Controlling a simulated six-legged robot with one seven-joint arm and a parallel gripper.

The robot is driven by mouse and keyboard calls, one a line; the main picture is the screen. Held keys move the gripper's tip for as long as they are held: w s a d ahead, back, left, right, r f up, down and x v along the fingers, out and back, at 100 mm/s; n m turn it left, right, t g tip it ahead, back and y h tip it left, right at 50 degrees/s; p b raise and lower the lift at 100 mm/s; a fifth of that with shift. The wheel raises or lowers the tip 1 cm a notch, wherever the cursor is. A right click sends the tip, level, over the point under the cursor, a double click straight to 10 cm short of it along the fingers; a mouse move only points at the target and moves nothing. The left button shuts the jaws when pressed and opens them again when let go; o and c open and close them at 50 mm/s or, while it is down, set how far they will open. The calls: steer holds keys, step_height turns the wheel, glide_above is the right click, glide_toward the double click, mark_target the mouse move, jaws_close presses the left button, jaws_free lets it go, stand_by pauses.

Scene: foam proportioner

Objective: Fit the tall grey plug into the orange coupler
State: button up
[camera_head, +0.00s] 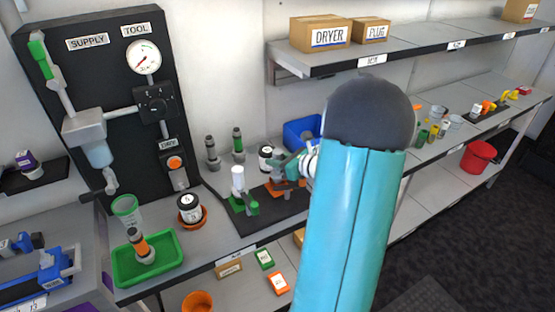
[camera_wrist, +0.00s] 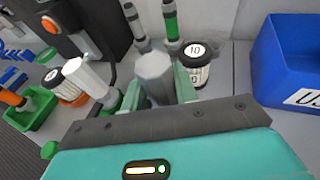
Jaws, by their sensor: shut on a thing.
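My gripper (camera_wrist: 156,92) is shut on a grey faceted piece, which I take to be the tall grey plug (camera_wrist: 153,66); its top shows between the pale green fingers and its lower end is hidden. In the head view, my gripper (camera_head: 291,167) is over the right part of the black mat, partly behind my arm. An orange fixture, apparently the orange coupler (camera_head: 286,188), is on the mat just below the fingers. I cannot tell whether the plug touches or sits in it. The coupler is not seen in the wrist view.
A white cylinder (camera_head: 238,180) stands in a green fixture left of my gripper. Two dark tubes (camera_head: 212,152), one green-banded, stand behind. A black-and-white jar (camera_wrist: 196,65) and a blue bin (camera_wrist: 286,60) are close on the right. A green tray (camera_head: 170,258) is at front left.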

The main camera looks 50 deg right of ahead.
steer(key=shift+f, duration=0.2)
steer(key=o, duration=1)
steer(key=shift+o, duration=0.2)
